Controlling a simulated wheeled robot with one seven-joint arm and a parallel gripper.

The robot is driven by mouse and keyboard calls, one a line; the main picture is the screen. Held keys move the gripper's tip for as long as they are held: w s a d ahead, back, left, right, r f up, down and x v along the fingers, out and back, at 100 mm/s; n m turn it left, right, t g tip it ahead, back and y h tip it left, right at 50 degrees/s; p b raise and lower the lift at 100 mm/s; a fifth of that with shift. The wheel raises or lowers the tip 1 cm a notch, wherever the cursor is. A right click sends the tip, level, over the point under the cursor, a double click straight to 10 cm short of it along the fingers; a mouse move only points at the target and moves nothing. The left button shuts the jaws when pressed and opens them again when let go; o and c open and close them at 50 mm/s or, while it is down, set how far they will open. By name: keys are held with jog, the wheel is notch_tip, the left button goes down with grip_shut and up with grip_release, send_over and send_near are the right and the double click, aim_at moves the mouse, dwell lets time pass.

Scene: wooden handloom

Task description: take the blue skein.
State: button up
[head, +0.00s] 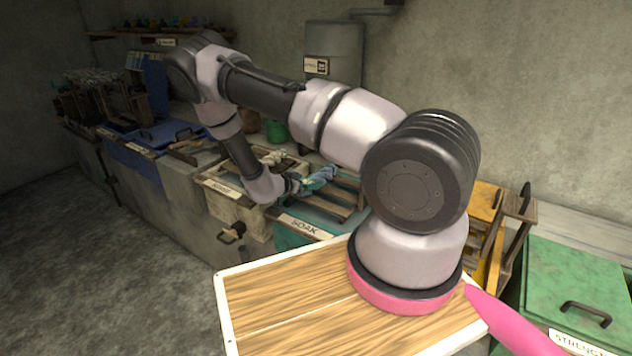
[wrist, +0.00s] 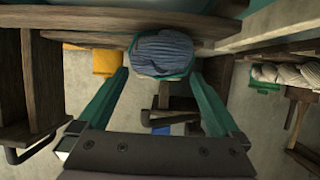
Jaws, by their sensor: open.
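The blue skein (wrist: 162,50) shows in the wrist view as a rounded grey-blue bundle at the top centre, beside dark wooden bars. My gripper (wrist: 160,75) is open, with one teal finger to each side of the skein's near end. I cannot tell whether either finger touches it. In the head view my gripper (head: 305,186) is small, at the wooden rack over the teal tub. Blue there (head: 324,173) looks like the skein at the fingertips, partly mixed with the teal fingers.
The teal tub labelled SOAK (head: 290,237) stands under the rack bars (head: 345,205). A pale box (head: 232,207) is to its left, with pale skeins (head: 275,158) behind. Pale skeins (wrist: 290,73) also show at right in the wrist view. A green lidded bin (head: 575,290) stands at right.

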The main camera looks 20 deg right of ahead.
aim_at(313, 179)
jog(key=shift+x, duration=2.75)
jog(key=shift+d, duration=0.15)
jog(key=c, duration=1.5)
jog(key=shift+r, duration=0.1)
